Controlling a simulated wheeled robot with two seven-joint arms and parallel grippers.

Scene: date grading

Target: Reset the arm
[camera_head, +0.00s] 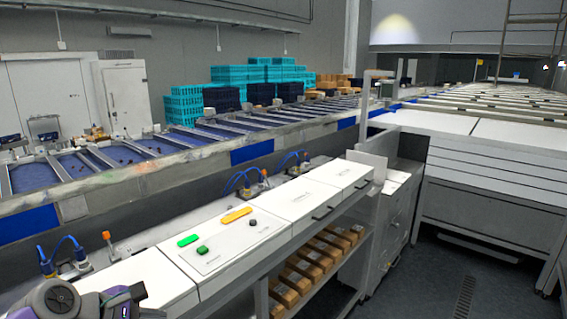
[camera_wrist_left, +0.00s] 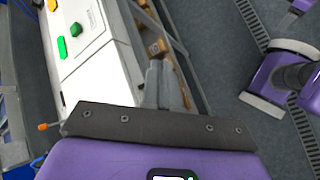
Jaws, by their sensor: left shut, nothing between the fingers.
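My left arm (camera_head: 75,300) shows at the bottom left corner of the head view, in purple and dark grey, over the near end of the white cabinets. My left gripper (camera_wrist_left: 166,82) shows in the left wrist view with its grey fingers together and nothing between them. It is beside the front edge of the white cabinet top (camera_wrist_left: 100,75); the gap between them is hard to judge. My right gripper is in neither view.
The white panel (camera_head: 222,262) carries a green plate (camera_head: 188,240), an orange plate (camera_head: 236,215), a green knob (camera_head: 202,250) and a dark knob (camera_head: 253,223). Cardboard boxes (camera_head: 300,267) fill the shelf below. Blue sorting belts (camera_head: 75,165) and teal crates (camera_head: 184,103) stand behind. Floor at right is clear.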

